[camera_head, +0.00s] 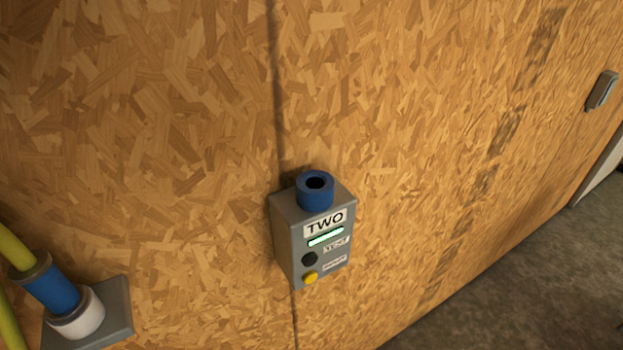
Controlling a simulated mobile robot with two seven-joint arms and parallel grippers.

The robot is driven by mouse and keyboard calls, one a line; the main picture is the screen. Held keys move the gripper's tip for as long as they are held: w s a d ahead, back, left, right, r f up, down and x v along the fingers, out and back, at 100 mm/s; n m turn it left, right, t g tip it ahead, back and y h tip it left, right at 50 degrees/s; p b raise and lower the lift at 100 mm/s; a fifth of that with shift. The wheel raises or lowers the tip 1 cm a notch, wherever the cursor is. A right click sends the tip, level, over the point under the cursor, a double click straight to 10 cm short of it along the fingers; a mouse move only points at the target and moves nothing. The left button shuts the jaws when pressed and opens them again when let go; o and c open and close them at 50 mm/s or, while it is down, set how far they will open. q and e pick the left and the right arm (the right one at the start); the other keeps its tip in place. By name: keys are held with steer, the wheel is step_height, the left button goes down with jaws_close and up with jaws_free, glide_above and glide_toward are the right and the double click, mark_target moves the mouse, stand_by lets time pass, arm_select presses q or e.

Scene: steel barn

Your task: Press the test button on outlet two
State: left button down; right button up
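Outlet two is a grey box (285,228) on the wood-chip wall, near the middle of the view, with a "TWO" label (324,222). A blue round socket (316,190) with a dark opening is on its top. Under the label is a lit green-white bar (325,237). A black round button (309,259) lines up with the "TEST" label (337,244). A yellow round button (310,278) is below it, beside a smaller label (335,264) too blurred to read. Nothing covers the box front. Neither of my grippers is in view.
At the lower left a blue and white plug (55,290) with a yellow-green cable (14,247) sits on a grey box (116,308). A small grey fixture (601,91) is on the wall at far right. Bare concrete floor (530,280) shows at lower right.

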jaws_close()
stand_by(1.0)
